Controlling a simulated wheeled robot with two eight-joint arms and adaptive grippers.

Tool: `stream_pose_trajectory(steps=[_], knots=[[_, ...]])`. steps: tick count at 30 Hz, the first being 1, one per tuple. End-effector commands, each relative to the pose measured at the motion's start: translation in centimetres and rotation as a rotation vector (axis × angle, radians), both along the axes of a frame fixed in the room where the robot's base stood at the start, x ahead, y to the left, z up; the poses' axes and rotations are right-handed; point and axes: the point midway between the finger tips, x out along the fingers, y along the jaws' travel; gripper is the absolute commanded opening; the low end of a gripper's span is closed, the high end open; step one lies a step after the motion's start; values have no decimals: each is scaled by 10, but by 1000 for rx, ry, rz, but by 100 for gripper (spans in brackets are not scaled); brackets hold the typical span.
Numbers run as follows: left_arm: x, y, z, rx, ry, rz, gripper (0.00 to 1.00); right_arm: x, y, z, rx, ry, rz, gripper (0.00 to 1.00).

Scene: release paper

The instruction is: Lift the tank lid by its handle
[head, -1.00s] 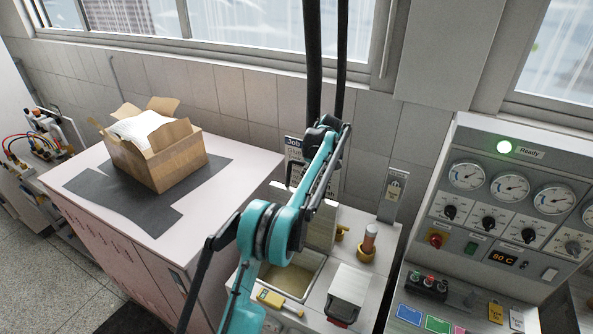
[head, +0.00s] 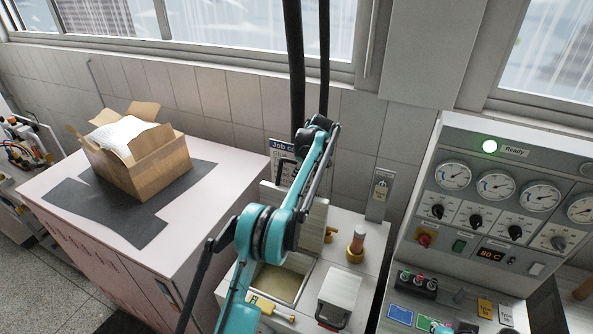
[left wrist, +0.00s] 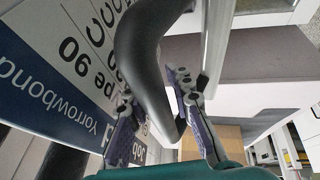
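The tank lid (head: 313,222) stands upright at the back of the open tank (head: 279,282) in the head view. Its black handle (head: 285,168) shows in front of the job card, partly behind my left arm. In the left wrist view the thick curved handle (left wrist: 146,58) passes between the two purple-padded fingers of my left gripper (left wrist: 154,88). The fingers are spread wider than the bar, one on each side; whether either touches it is unclear. My left gripper is mostly hidden by my arm in the head view.
A job card (head: 281,148) hangs on the wall behind the lid. A control panel (head: 510,200) is farther right. An open carton (head: 150,170) sits on the left cabinet.

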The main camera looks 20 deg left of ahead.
Motion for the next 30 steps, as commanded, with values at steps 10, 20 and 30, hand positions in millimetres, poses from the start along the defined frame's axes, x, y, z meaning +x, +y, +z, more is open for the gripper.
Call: stream_pose_trajectory(steps=[10, 20, 30], knots=[[-1, -1, 7, 2, -1, 0, 23, 0, 0, 0, 0, 0, 0, 0], [-12, -26, 65, 1, 0, -2, 23, 0, 0, 0, 0, 0, 0, 0], [-21, -43, 106, 1, 1, 0, 23, 0, 0, 0, 0, 0, 0, 0]])
